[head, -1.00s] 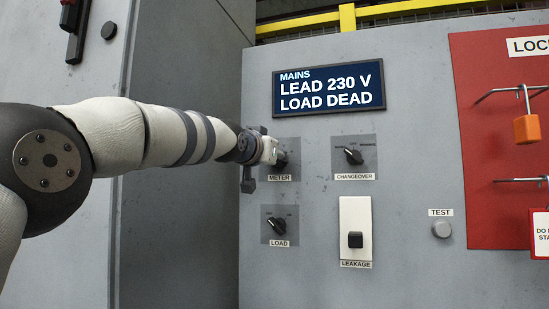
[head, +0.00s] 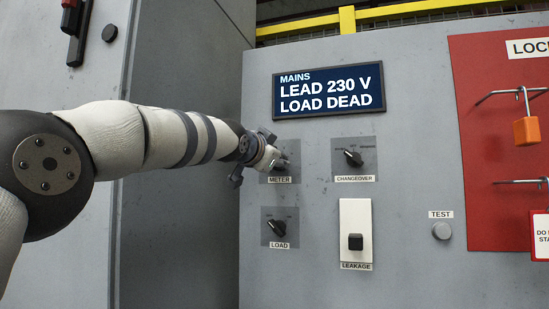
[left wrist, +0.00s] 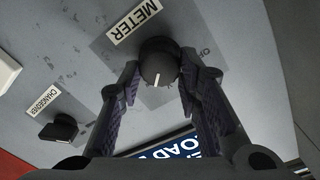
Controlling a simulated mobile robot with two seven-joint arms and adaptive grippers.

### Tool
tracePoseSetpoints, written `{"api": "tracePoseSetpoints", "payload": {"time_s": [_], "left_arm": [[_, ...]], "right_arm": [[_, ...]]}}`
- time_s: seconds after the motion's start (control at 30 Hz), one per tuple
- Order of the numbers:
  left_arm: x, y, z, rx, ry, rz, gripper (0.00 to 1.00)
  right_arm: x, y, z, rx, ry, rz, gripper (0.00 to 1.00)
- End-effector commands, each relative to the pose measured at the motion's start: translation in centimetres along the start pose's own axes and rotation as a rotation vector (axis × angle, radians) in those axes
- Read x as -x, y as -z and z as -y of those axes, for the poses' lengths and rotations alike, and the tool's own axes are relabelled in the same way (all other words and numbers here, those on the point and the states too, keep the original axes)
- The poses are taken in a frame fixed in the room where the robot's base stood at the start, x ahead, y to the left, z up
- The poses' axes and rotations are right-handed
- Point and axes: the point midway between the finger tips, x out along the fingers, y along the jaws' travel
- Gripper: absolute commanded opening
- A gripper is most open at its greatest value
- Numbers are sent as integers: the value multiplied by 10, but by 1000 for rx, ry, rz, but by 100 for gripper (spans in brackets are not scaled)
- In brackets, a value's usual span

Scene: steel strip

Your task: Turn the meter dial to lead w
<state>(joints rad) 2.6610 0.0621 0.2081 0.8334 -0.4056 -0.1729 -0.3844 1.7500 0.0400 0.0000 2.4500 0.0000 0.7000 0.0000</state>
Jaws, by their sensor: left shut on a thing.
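The meter dial is a dark round knob on a grey plate (head: 296,150), above the METER label (head: 279,180). My left gripper (head: 283,161) covers most of the dial in the head view. In the left wrist view the knob (left wrist: 157,62) sits between the two fingers of the gripper (left wrist: 160,70), which are shut on it. A white mark shows on the knob's lower edge; the plate lettering is mostly hidden. The display (head: 330,90) reads MAINS, LEAD 230 V, LOAD DEAD. My right gripper is in neither view.
The changeover knob (head: 354,158) is to the right of the meter dial. The load knob (head: 277,228) is below it. A leakage switch (head: 355,241), a test button (head: 441,230) and a red lock board (head: 490,120) with an orange padlock (head: 526,130) are further right.

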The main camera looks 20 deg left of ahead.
Motion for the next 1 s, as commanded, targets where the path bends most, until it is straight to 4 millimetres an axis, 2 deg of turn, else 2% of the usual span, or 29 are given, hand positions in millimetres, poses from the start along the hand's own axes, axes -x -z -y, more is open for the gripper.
{"api": "tracePoseSetpoints", "payload": {"time_s": [0.03, 0.4, 0.97, 1.0], "left_arm": [[-2, -5, -1, -28, -2, 8, 3], [-2, -5, -1, -190, -2, 16, 3], [-2, -5, 0, -222, -1, 17, 3], [-2, -5, 0, -222, -1, 17, 36]], "right_arm": [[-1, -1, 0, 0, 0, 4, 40], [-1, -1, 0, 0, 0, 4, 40], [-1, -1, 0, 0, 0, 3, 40], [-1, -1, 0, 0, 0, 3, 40]]}}
